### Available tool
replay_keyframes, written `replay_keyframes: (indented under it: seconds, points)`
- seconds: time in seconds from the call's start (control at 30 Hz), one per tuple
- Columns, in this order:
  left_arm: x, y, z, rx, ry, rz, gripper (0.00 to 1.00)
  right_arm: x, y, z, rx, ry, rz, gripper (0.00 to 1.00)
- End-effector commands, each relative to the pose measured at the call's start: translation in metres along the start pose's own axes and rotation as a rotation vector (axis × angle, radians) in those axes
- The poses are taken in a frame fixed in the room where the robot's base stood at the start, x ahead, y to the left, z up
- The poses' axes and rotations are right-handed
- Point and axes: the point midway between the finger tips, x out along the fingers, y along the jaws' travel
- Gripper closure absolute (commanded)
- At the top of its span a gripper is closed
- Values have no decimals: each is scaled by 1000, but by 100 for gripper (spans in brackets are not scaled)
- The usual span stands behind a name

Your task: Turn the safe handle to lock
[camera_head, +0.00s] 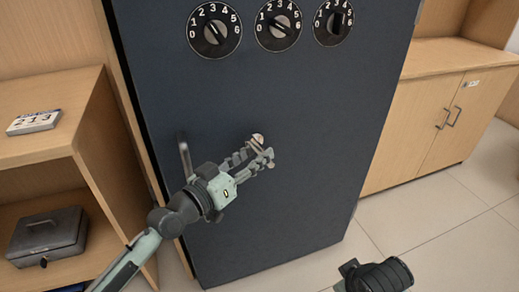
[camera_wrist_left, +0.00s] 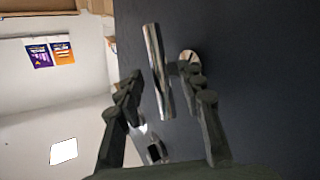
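The dark blue-grey safe (camera_head: 300,100) stands upright in the head view, with its door facing me. In the left wrist view, the shiny handle bar (camera_wrist_left: 158,70) lies between the two fingers of that gripper (camera_wrist_left: 163,78).
Three numbered dials (camera_head: 278,25) sit high on the safe. A metal bar (camera_head: 185,160) stands out near the door's left edge, close to my left wrist. Wooden shelves with a grey cash box (camera_head: 47,236) are left; a wooden cabinet (camera_head: 430,120) is right. The floor (camera_head: 440,225) at front right is clear.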

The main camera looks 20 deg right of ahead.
Motion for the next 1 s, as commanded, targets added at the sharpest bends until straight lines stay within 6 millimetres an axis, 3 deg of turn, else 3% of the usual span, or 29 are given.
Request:
replay_keyframes:
  seconds: [0.2, 0.47, 0.77, 1.0]
  points:
    - [19, 0, 0, -1, 0, 0, 62, 3, -2, -2, -2, 3, -3, 100]
    - [20, 0, 0, 0, -1, -1, 62, 3, -2, -5, -1, 11, -4, 100]
    - [20, 0, 0, 0, -1, -1, 98, 3, -2, -5, 0, 8, -4, 100]
    - [20, 0, 1, -1, 0, 0, 100, 3, -2, -4, 0, 6, -3, 100]
